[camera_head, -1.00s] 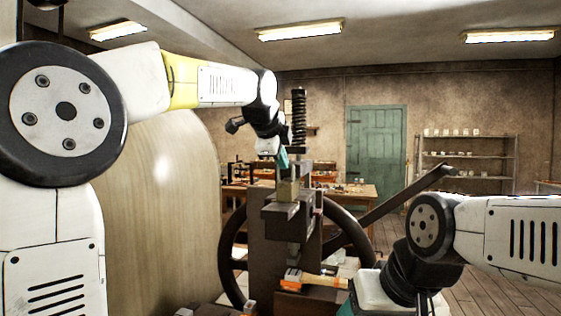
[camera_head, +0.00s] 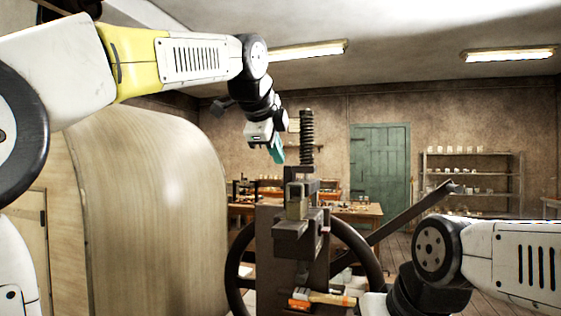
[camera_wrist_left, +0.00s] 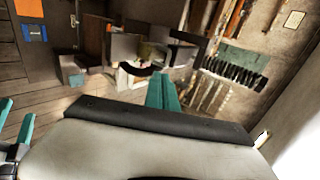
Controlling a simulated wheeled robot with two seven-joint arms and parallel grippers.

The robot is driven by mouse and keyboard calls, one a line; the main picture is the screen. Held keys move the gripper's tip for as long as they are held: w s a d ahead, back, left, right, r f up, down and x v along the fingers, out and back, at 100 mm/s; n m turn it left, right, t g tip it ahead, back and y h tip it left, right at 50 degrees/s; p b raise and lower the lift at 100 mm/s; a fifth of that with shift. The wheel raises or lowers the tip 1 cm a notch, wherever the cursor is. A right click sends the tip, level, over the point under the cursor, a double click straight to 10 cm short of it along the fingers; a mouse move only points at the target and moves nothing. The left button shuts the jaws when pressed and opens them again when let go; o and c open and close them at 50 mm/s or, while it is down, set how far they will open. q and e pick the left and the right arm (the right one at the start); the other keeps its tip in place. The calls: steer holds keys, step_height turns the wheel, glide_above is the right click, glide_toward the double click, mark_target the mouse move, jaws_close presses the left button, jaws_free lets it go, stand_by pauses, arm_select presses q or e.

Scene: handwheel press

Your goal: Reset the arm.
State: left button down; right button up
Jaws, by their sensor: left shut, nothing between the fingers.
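The press is a dark metal body (camera_head: 290,245) with a handwheel (camera_head: 236,262) behind it and an upright threaded screw (camera_head: 307,140). A long dark bar (camera_head: 415,212) slopes up to the right from behind it. My left gripper (camera_head: 276,152) hangs above and left of the press head, apart from it. Its teal fingers are shut and empty; they also show in the left wrist view (camera_wrist_left: 162,93). My right gripper (camera_wrist_left: 17,120) shows at the left edge of the left wrist view, its teal fingers apart. In the head view its fingers are out of sight below my right arm.
A hammer (camera_head: 325,298) with a wooden handle lies at the press's front. A curved wooden panel (camera_head: 150,200) stands close on the left. A workbench (camera_head: 365,212), a green door (camera_head: 380,165) and shelves (camera_head: 470,180) are farther back. Air above the press is open around the screw.

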stand_by(0.4)
arm_select(q)
steer(key=s+a+f+n+g, duration=0.1)
steer(key=s+a+f+n, duration=0.3)
steer(key=s+f+n, duration=0.3)
steer(key=s+a+f+n+g, duration=0.1)
steer(key=s+a+f+n, duration=0.4)
steer(key=f, duration=0.9)
steer(key=s+a+f+n+g+y, duration=0.1)
steer(key=s+a+f+n, duration=0.3)
steer(key=s+f+n, duration=0.5)
steer(key=shift+s+a+f+g, duration=0.2)
steer(key=shift+f+g, duration=0.1)
steer(key=shift+f, duration=0.4)
